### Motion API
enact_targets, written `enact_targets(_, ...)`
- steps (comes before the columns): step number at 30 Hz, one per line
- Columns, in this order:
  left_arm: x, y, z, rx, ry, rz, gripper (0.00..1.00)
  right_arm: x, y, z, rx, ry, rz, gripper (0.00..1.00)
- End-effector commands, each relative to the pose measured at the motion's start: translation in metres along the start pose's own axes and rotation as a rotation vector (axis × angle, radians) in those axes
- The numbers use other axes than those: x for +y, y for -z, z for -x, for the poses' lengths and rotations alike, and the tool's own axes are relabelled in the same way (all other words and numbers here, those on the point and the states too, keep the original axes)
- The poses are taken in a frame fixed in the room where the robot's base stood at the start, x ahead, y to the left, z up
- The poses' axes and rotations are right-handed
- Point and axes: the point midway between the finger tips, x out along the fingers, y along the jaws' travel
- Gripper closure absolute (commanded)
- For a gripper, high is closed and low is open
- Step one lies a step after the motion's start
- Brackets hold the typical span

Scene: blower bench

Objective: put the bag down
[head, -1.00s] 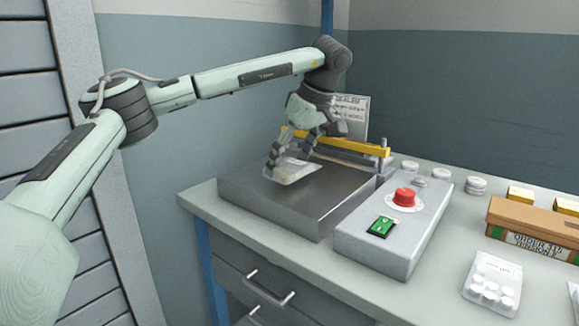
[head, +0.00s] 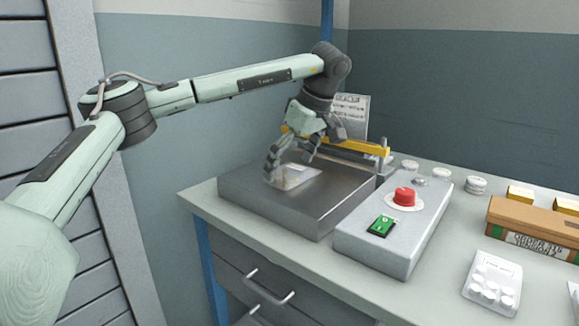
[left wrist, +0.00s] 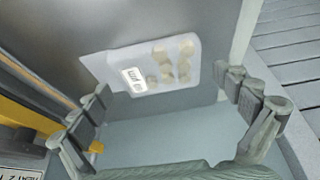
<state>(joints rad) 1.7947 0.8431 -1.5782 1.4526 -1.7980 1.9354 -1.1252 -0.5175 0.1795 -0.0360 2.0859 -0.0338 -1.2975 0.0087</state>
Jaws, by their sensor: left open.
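The bag (head: 299,176) is a clear pouch with a white label and several pale round pieces inside. It lies on the grey metal plate of the sealer (head: 252,193), near the yellow bar (head: 352,144). In the left wrist view the bag (left wrist: 160,66) lies flat beyond the fingertips. My left gripper (head: 292,160) is open just above the bag, its fingers spread to either side. The left wrist view shows the open fingers (left wrist: 168,98) apart, with nothing between them. My right gripper is in neither view.
A control box with a red button (head: 405,196) and green switch (head: 381,226) stands right of the plate. Another bag with white pieces (head: 491,283), a cardboard box (head: 535,228) and several white round items (head: 476,185) are further right. A sign (head: 349,115) stands behind.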

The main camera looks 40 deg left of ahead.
Motion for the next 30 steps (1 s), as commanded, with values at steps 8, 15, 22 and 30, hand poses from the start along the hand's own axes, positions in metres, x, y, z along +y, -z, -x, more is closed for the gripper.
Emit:
enact_targets(8,0.001,0.001,0.049,0.001,-0.004,0.000,0.00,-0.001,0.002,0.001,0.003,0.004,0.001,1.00)
enact_targets(15,0.001,0.002,0.099,0.002,-0.004,0.000,0.00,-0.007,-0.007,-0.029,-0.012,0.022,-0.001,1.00)
enact_targets(22,0.001,0.001,0.120,0.001,-0.001,0.000,0.00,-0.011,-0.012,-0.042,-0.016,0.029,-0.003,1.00)
enact_targets(30,0.000,0.000,0.121,0.000,0.000,0.000,0.00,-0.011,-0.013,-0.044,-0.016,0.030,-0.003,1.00)
